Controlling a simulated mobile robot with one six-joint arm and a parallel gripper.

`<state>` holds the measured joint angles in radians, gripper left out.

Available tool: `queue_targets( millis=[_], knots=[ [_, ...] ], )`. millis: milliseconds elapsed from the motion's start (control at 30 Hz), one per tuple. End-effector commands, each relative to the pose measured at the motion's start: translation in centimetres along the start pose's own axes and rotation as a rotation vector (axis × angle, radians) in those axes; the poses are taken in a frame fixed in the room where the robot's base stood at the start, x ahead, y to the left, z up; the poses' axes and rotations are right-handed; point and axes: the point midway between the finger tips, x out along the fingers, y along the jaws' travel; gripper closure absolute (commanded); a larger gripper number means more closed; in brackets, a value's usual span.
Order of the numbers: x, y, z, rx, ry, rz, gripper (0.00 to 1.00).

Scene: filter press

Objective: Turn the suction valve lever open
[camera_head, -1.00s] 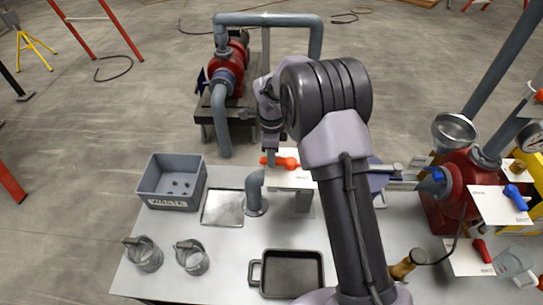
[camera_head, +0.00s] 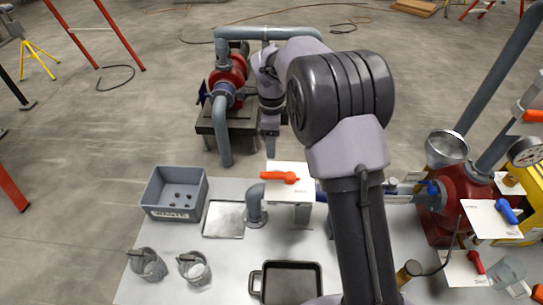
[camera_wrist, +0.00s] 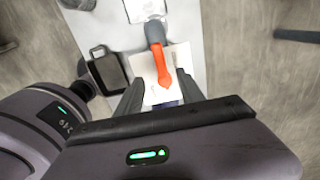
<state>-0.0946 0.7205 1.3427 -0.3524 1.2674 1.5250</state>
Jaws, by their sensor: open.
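An orange lever (camera_head: 280,177) sits on a white plate (camera_head: 300,195) above the grey pipe at the bench's back edge; it points left in the head view. The lettering on the plate is too small to read. In the wrist view the lever (camera_wrist: 159,62) runs from a grey pipe down toward my gripper. My gripper (camera_wrist: 160,78) is open, with one finger on each side of the lever in that picture; I cannot tell whether they touch it. In the head view my gripper (camera_head: 270,150) points down just behind the plate. Nothing is held.
A red pump (camera_head: 464,192) with a blue lever (camera_head: 507,210) and a red lever (camera_head: 475,261) is on the right. Another pump (camera_head: 229,78) stands behind.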

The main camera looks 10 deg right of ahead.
Motion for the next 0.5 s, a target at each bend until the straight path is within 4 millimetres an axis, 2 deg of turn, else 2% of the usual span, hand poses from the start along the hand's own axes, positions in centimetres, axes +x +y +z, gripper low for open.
queue_targets(
  millis=[33,100,200,500],
  knots=[
    [-1.7,-0.1,0.0,0.001,-0.001,-0.002,0.55],
    [-3.1,-0.1,0.0,0.001,-0.001,-0.002,0.55],
    [-4.3,0.0,0.0,0.000,0.000,0.000,0.55],
    [-4.8,0.0,0.0,0.001,0.000,0.001,0.55]
  ],
)
